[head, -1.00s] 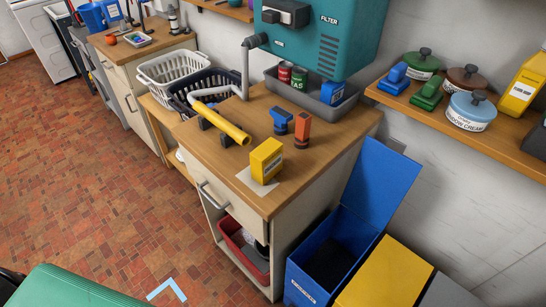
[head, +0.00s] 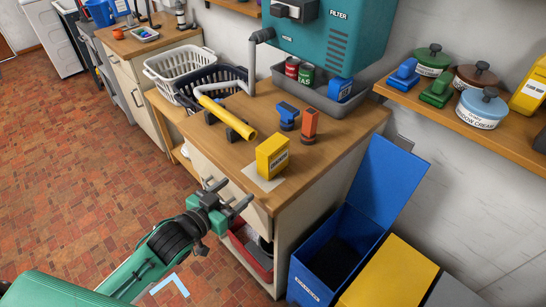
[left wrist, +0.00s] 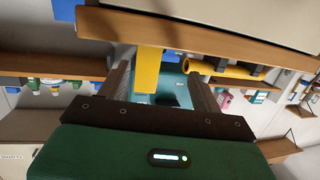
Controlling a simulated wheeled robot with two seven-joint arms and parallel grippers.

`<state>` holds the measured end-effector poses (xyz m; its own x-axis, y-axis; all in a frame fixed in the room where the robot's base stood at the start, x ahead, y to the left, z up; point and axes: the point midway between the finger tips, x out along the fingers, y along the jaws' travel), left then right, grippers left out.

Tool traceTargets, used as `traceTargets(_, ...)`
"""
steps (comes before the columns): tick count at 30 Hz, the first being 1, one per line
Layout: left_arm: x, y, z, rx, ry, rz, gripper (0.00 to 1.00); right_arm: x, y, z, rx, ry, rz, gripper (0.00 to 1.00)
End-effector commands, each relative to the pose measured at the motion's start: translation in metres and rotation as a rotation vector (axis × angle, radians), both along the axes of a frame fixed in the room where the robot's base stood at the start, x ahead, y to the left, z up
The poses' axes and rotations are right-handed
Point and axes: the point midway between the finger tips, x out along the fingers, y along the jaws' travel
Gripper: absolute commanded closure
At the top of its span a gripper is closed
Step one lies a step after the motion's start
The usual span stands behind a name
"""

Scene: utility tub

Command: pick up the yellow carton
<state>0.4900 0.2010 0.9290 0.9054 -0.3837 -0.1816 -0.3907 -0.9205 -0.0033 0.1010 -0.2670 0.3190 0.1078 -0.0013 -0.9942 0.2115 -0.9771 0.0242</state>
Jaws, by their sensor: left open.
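The yellow carton (head: 272,156) stands upright on a white sheet (head: 262,181) near the front corner of the wooden worktop. My left gripper (head: 231,194) is open and empty in front of the cabinet's front edge, a short way to the left of and nearer than the carton. In the left wrist view the yellow carton (left wrist: 148,72) shows beyond the gap between the two open fingers (left wrist: 160,92), closer to the left one. The carton's lower end is partly hidden there by the worktop edge. My right gripper is not in view.
A grey tray (head: 345,105) is at the back. The worktop's front edge and drawer handle lie close to my gripper. An open blue bin (head: 375,190) stands right.

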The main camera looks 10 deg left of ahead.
Motion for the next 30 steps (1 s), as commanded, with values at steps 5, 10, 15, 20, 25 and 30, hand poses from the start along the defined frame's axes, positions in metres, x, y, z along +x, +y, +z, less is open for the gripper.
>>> traceTargets(5,0.003,-0.009,0.043,-0.064,-0.132,-0.091,0.34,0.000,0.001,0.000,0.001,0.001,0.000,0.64)
traceTargets(10,0.008,-0.014,0.053,-0.083,-0.164,-0.113,0.34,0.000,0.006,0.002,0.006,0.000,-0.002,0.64)
traceTargets(15,0.028,-0.025,0.055,-0.086,-0.167,-0.113,0.34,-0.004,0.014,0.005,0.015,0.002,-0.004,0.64)
traceTargets(20,0.050,-0.037,0.054,-0.085,-0.166,-0.112,0.34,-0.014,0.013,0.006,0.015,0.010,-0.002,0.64)
traceTargets(25,0.070,-0.048,0.053,-0.084,-0.164,-0.112,0.34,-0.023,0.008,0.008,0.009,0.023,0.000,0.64)
traceTargets(30,0.078,-0.053,0.051,-0.083,-0.163,-0.112,0.34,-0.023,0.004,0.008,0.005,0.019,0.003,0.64)
